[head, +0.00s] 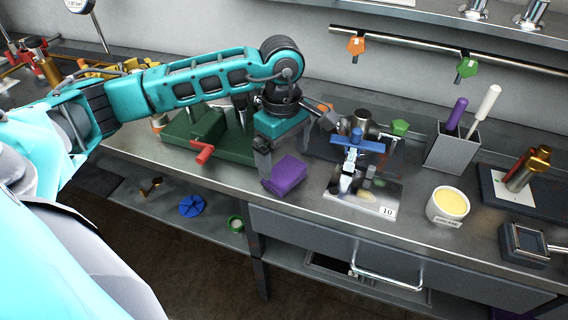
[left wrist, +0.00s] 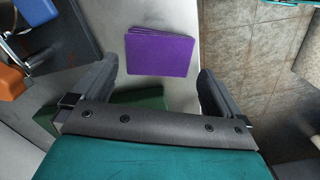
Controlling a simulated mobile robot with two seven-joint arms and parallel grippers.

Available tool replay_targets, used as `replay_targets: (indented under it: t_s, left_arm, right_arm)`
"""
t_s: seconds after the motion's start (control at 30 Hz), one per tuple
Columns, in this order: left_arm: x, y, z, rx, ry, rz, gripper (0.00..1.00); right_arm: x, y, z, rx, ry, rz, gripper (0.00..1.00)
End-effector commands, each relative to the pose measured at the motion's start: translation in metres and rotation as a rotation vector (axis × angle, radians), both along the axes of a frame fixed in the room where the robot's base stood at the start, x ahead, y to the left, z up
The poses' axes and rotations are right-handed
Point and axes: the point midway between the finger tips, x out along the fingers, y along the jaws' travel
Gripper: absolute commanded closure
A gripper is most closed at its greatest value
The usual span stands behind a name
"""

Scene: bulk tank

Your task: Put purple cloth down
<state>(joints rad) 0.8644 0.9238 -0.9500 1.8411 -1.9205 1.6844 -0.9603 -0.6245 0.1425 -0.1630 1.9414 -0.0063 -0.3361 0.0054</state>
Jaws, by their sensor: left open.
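The purple cloth (head: 286,175) is a folded block lying on the steel worktop near its front edge. In the left wrist view the cloth (left wrist: 160,52) lies flat on the bench, beyond the fingertips and between their lines. My left gripper (head: 266,165) is open and empty, just left of the cloth in the head view. In the left wrist view both fingers of the gripper (left wrist: 158,85) are spread, with a gap between them. I cannot tell whether a finger touches the cloth. My right gripper is not in view.
A green vise (head: 225,140) with a red handle stands left of the cloth. A cream-filled cup (head: 448,205) and a grey holder (head: 452,147) stand further right. A lower shelf (head: 165,205) holds small parts.

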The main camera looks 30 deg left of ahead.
Motion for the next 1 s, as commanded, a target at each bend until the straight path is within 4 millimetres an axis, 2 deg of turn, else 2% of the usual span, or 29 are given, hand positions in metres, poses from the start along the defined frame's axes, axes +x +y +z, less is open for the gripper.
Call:
replay_targets:
  t_s: [0.03,0.2,0.4,0.57,1.0]
  left_arm:
    - [0.002,0.000,0.013,0.000,-0.008,-0.001,0.00]
    - [0.002,0.002,0.049,0.000,-0.006,-0.001,0.00]
    - [0.001,0.002,0.074,0.000,-0.002,-0.001,0.00]
    - [0.001,0.002,0.080,0.000,-0.002,-0.001,0.00]
    - [0.001,0.002,0.080,0.000,-0.001,-0.001,0.00]
  right_arm:
    - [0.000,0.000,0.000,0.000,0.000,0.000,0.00]
    - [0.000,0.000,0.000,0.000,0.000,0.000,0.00]
    - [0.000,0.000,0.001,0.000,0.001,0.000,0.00]
    - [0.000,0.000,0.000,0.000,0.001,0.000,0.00]
    - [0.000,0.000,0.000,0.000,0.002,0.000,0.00]
